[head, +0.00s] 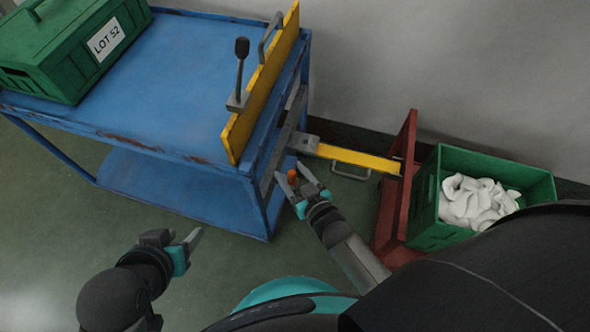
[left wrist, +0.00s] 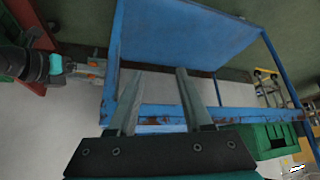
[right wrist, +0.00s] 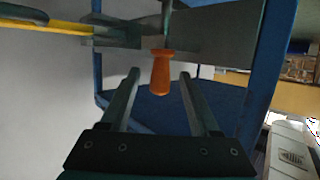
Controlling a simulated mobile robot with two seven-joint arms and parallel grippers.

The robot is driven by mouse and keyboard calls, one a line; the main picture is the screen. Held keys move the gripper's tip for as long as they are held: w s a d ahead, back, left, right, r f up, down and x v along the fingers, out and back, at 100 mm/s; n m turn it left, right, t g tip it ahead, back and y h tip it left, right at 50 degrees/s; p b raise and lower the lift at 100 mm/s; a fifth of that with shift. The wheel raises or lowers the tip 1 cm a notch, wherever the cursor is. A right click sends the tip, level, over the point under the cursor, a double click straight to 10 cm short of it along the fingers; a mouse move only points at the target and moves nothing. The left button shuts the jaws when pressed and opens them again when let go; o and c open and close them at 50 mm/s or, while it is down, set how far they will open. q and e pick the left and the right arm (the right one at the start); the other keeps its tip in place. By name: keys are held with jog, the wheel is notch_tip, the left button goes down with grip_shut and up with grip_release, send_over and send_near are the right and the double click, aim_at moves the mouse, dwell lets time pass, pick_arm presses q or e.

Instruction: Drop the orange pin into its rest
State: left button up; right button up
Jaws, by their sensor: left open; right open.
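The orange pin (head: 292,174) is by the right end of the blue cart, at the grey metal plate there. In the right wrist view its orange grip (right wrist: 162,75) hangs below a grey shaft, in front of the grey plate (right wrist: 215,38). My right gripper (head: 294,177) is open, its fingertips on either side of the orange grip with gaps showing. I cannot make out the pin's rest or whether the pin is seated in it. My left gripper (head: 184,240) is open and empty, low in front of the cart.
The blue cart (head: 170,75) carries a green LOT 52 box (head: 60,50) and a yellow upright board (head: 262,85) with a lever. A yellow bar (head: 350,158) runs right to a red panel (head: 395,190). A green crate (head: 430,200) of white socks (head: 478,200) stands right.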

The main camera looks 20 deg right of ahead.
jog(key=shift+s, duration=0.1)
jog(key=shift+s+d+r+p, duration=0.15)
jog(key=shift+s+r+p, duration=0.1)
jog(key=shift+s+p, duration=0.15)
jog(key=shift+p+v, duration=0.35)
jog(key=shift+v, duration=0.45)
pick_arm(q)
jog(key=s+a+f+g+p, duration=0.1)
jog(key=s+f+g+p, duration=0.1)
jog(key=f, duration=0.3)
jog(key=s+a+f+g+y+p, duration=0.1)
jog(key=s+f+p, duration=0.1)
jog(key=f, duration=0.3)
jog(key=shift+a+f+g+p, duration=0.2)
jog(key=shift+a+g+p, duration=0.1)
jog(key=shift+g+p, duration=0.15)
pick_arm(e)
jog(key=v, duration=1.2)
jog(key=shift+s, duration=0.25)
